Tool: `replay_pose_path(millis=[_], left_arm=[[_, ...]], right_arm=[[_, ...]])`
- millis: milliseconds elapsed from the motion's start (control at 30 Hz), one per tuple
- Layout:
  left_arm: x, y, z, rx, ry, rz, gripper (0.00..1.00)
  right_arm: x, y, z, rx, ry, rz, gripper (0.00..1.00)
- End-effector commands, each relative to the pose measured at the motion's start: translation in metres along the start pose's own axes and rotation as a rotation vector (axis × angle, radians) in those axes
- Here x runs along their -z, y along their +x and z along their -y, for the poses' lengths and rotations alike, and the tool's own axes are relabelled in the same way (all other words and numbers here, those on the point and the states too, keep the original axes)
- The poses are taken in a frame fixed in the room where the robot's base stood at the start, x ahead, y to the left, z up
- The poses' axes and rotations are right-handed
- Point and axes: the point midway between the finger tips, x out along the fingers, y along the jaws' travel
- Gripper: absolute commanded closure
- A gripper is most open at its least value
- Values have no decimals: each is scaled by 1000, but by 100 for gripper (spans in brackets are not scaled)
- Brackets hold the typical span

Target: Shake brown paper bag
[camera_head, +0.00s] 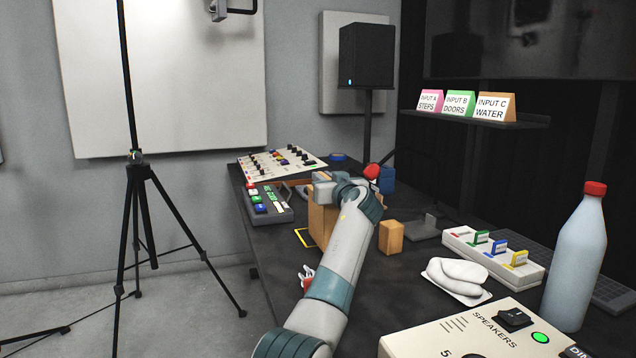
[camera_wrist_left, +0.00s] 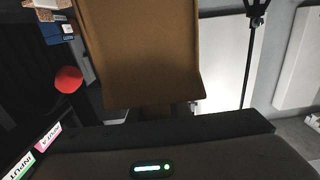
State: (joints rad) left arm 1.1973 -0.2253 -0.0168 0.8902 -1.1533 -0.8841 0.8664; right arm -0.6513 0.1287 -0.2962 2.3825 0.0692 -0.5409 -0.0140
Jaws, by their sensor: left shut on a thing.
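The brown paper bag (camera_head: 318,222) is at the left edge of the dark table in the head view, partly hidden behind my left arm. Its plain brown side (camera_wrist_left: 140,50) fills the upper middle of the left wrist view. My left gripper (camera_head: 324,188) is at the top of the bag and shut on it. Its fingertips are mostly hidden by my wrist. The bag looks roughly upright; I cannot tell whether its bottom touches the table. A yellow outline (camera_head: 304,238) shows on the table beside the bag. My right gripper is not in view.
A small brown block (camera_head: 391,237) stands right of my wrist. Button box (camera_head: 268,205) and slider panel (camera_head: 280,162) lie behind the bag. A tripod (camera_head: 138,200) stands left.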

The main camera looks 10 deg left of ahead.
Motion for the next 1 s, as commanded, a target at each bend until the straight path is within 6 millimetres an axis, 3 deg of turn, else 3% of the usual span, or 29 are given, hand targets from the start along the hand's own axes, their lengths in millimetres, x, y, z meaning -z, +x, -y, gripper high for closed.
replay_pose_path(millis=[167,267,500,600,1000], left_arm=[[1,2,5,1,-2,0,100],[2,6,19,3,-3,0,100],[1,25,78,5,2,1,100],[-2,31,94,4,4,3,100],[-2,30,94,-1,0,0,100]], right_arm=[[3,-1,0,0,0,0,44],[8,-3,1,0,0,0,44],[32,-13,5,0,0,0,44],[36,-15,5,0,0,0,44],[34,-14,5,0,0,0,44]])
